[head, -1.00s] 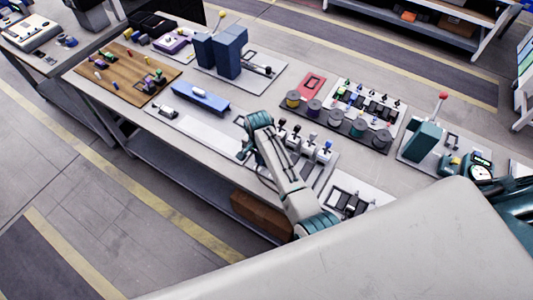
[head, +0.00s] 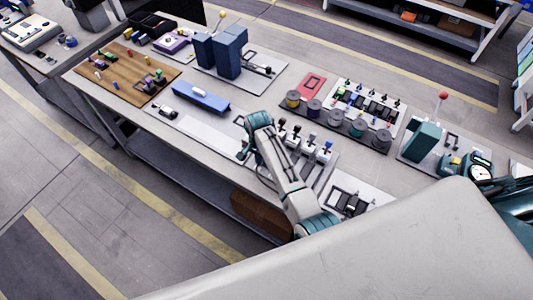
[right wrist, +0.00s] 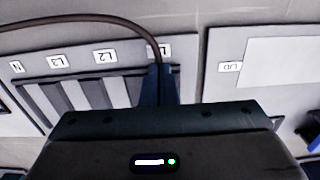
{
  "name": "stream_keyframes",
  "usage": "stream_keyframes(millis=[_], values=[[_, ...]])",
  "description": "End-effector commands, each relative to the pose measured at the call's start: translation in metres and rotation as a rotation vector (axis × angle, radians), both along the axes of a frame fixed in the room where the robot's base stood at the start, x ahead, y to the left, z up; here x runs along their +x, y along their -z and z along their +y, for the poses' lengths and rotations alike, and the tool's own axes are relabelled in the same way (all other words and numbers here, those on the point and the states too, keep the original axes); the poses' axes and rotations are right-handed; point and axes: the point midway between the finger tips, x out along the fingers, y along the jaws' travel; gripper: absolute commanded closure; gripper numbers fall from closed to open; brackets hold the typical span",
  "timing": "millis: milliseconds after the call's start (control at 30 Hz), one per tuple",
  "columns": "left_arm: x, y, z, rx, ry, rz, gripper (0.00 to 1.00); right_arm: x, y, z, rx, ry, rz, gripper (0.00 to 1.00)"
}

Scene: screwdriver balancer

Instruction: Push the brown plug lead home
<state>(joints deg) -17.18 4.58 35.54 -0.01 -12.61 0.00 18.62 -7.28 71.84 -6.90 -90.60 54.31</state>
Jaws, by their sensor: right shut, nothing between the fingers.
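The brown lead (right wrist: 100,19) arches across the top left of the right wrist view and runs down to my right gripper's fingers. Its plug end is hidden at the fingers, so I cannot tell how deep it sits. My right gripper (right wrist: 160,88) is shut with nothing held, over the light panel beside the label at the right end of the row. In the head view my right gripper (head: 243,152) is small and partly hidden by its own arm, low at the left of the panel with several levers (head: 311,146). My left gripper is not in view.
Labels N (right wrist: 17,67), L3 (right wrist: 57,62) and L2 (right wrist: 105,56) sit above dark and light strips. A blue block (head: 201,97) and a row of spools (head: 335,118) lie nearby. A white plate (head: 212,133) left of the gripper has clear room.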

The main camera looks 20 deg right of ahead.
Motion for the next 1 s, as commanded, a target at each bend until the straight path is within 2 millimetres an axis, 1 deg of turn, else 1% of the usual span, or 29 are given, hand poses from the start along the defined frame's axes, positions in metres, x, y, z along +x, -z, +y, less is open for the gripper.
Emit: stream_keyframes(millis=[1000], values=[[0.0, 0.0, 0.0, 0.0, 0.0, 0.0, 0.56, 0.012, 0.0, -0.016, -0.001, 0.0, -0.001, 1.0]])
